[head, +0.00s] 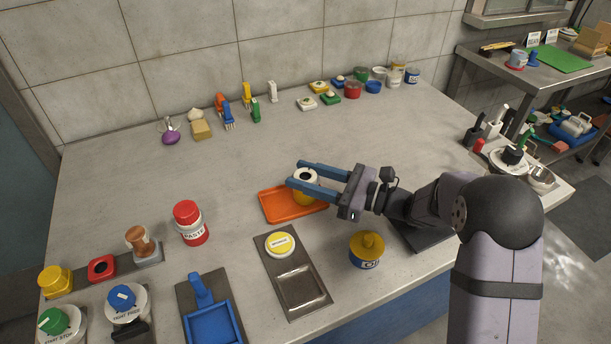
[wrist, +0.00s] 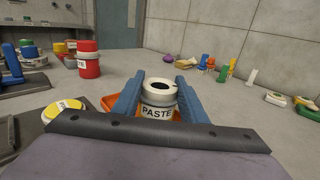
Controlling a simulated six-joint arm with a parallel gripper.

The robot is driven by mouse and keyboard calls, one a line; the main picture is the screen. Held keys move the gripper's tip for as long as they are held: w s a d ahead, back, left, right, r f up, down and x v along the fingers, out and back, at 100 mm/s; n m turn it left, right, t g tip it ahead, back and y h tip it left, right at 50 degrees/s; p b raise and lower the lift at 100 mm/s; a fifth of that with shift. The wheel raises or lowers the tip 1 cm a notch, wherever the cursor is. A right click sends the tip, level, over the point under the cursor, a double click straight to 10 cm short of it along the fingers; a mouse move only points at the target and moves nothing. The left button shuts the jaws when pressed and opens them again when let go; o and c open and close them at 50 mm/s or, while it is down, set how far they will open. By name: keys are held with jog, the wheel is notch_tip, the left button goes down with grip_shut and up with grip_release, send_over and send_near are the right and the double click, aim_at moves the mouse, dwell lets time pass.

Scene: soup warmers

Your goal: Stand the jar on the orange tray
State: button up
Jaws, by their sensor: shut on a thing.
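My gripper (head: 297,174) has two blue fingers, shut around an open-topped jar (head: 306,175). The jar has a white rim, a dark opening and a yellowish lower part in the head view. In the wrist view the jar (wrist: 158,100) stands upright between the fingers (wrist: 161,84), its PASTE label facing the camera. The orange tray (head: 275,212) lies under the jar and gripper, partly hidden by them; its edge also shows in the wrist view (wrist: 108,101). I cannot tell whether the jar's base touches the tray.
A red-lidded PASTE jar (head: 190,223) stands left of the tray. A dark panel with a yellow-topped round piece (head: 281,244) lies in front, with a yellow-lidded pot (head: 367,250) to its right. The table behind the tray is clear up to small items along the wall.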

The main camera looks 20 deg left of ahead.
jog(key=shift+f, duration=0.1)
jog(key=o, duration=1.3)
jog(key=shift+c, duration=0.2)
jog(key=shift+d, duration=0.15)
jog(key=d, duration=1.1)
jog(key=shift+s+d+b, duration=0.35)
jog(key=shift+d+b, duration=0.05)
